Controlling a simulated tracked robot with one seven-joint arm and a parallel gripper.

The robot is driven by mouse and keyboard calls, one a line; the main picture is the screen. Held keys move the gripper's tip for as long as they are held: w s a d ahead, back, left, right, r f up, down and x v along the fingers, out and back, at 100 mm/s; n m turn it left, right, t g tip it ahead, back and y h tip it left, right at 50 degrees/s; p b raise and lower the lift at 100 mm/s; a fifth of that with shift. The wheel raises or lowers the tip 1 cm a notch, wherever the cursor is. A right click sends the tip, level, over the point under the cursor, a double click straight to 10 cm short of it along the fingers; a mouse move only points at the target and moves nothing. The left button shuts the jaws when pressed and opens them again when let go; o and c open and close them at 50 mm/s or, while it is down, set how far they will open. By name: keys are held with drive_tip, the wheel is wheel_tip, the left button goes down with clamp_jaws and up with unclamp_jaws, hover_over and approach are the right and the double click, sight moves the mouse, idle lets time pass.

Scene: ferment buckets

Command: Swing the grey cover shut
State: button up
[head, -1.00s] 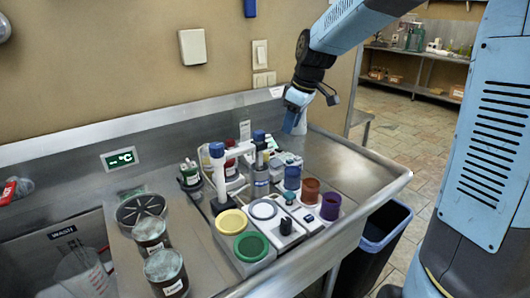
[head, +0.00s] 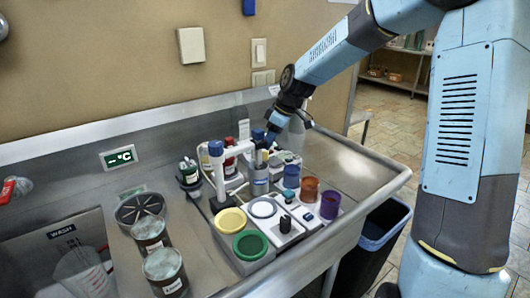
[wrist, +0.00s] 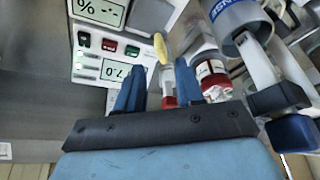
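The likeliest grey cover is a round grey-rimmed lid (head: 263,208), lying flat on the white block in the head view. I cannot make out a hinge or tell whether it is fully shut. My gripper (head: 268,139) is higher and further back, above the rear of the equipment group. In the wrist view my gripper (wrist: 152,88) is open, its two blue fingers apart. A small clear tube with a red end (wrist: 168,95) shows between or beyond them; nothing looks held. The grey lid is not clearly seen in the wrist view.
A yellow lid (head: 231,220) and green lid (head: 250,244) lie near the grey one. Purple (head: 330,205) and brown (head: 309,188) cups stand to the right. A labelled grey cylinder (wrist: 232,18) and red-capped bottle (wrist: 213,78) are beside the fingers. The counter's right end is clear.

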drive_tip(key=x, duration=0.5)
drive_tip(key=shift+a+f, duration=0.1)
drive_tip(key=shift+f, duration=0.2)
drive_tip(key=shift+c, duration=0.5)
clamp_jaws()
drive_tip(key=shift+w, duration=0.1)
